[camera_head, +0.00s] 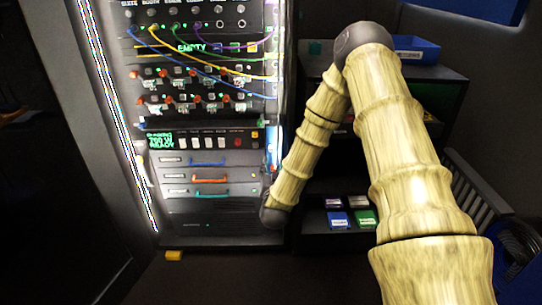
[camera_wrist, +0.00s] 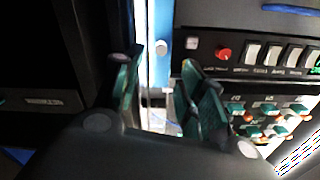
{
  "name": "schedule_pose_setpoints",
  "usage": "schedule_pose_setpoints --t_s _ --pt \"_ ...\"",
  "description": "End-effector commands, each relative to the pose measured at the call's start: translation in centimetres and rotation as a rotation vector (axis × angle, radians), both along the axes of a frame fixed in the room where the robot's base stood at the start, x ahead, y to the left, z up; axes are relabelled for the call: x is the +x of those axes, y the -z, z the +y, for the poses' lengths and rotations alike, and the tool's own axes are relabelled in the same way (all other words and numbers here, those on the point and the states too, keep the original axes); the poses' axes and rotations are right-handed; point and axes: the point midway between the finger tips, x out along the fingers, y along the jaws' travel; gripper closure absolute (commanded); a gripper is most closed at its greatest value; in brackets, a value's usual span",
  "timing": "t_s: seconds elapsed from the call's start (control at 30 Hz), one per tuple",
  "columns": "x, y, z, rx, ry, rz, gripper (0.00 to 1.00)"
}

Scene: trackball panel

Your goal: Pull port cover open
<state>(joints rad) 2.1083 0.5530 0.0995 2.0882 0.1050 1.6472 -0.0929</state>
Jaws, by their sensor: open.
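My gripper (camera_wrist: 165,78) is open in the wrist view. Its two dark green fingers are spread, with nothing held between them. Beyond and between the fingers is a bright, pale blue-white vertical strip (camera_wrist: 158,20) with a small round knob (camera_wrist: 161,45). I cannot tell which part is the port cover. In the head view my arm bends down to the right edge of the rack (camera_head: 215,235), near its lower drawers. The gripper itself is too small and dark to make out there.
The rack carries cables, red knobs, and drawers with a blue handle (camera_head: 208,163) and an orange handle (camera_head: 210,180). In the wrist view a switch panel (camera_wrist: 262,50) is close right of the fingers. A dark shelf (camera_head: 325,185) stands right of the rack. A yellow block (camera_head: 174,256) lies on the floor.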

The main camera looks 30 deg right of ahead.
Motion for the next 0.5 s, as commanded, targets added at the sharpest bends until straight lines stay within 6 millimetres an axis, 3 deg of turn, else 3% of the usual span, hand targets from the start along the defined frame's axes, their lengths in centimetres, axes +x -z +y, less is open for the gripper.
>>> schedule_pose_setpoints --t_s 0.5 --pt "6.4 0.1 -3.8 0.001 -0.002 0.002 0.6"
